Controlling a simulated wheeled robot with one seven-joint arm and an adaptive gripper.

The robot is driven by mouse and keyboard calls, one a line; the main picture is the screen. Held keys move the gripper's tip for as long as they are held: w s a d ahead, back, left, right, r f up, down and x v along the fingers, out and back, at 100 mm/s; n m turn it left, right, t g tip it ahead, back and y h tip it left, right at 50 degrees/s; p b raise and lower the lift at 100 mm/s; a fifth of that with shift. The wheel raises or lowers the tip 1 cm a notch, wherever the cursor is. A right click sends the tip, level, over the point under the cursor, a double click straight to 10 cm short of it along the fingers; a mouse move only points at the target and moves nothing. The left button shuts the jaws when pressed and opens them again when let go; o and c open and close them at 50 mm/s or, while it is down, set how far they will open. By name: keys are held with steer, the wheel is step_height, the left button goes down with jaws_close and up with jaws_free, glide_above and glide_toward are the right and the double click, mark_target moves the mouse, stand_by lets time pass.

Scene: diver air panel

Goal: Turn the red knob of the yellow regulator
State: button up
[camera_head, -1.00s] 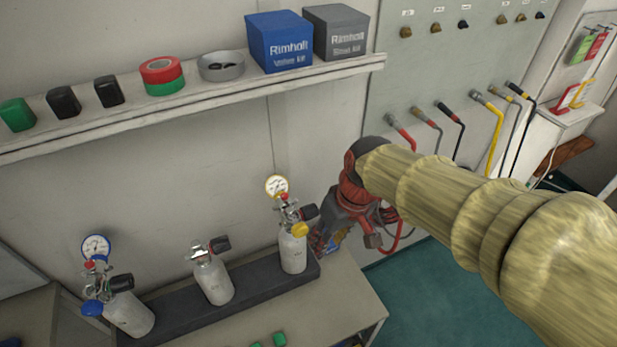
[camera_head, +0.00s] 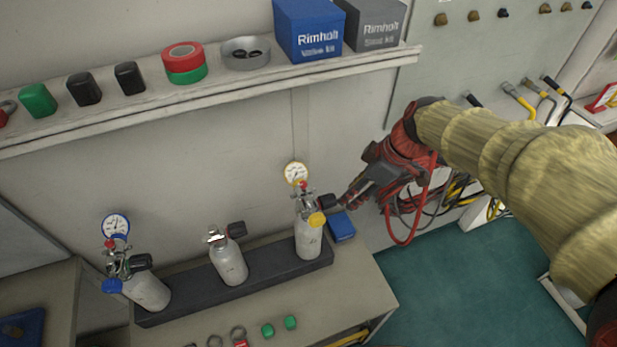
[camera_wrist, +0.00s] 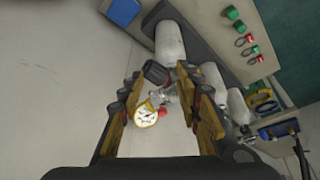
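The yellow regulator sits on top of the right-hand white bottle (camera_head: 309,240). It has a yellow-rimmed gauge (camera_head: 296,174), a yellow cap (camera_head: 317,219) and a small red knob (camera_head: 303,186) below the gauge. My gripper (camera_head: 345,207) is just right of this bottle's valve, pointing left toward it. In the wrist view, my gripper (camera_wrist: 158,76) is open, with its fingers far apart.
A middle bottle (camera_head: 229,262) without a gauge and a left bottle with a blue-rimmed gauge (camera_head: 116,226) stand in the dark rack (camera_head: 190,304). A blue box (camera_head: 341,227) lies behind my gripper. A shelf (camera_head: 220,92) runs above. Hoses hang at right.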

mark_target(303, 183)
steer(key=w+a, duration=0.1)
steer(key=a, duration=0.2)
steer(key=w+a+b, duration=0.1)
steer(key=a, duration=0.3)
steer(key=w+a+b, duration=0.1)
steer(key=a, duration=0.3)
steer(key=shift+w+a+f, duration=0.15)
steer(key=shift+w+a, duration=0.1)
steer(key=shift+w, duration=0.15)
steer(key=shift+f+b, duration=0.3)
steer(key=shift+f, duration=0.15)
steer(key=c, duration=0.3)
jaws_close()
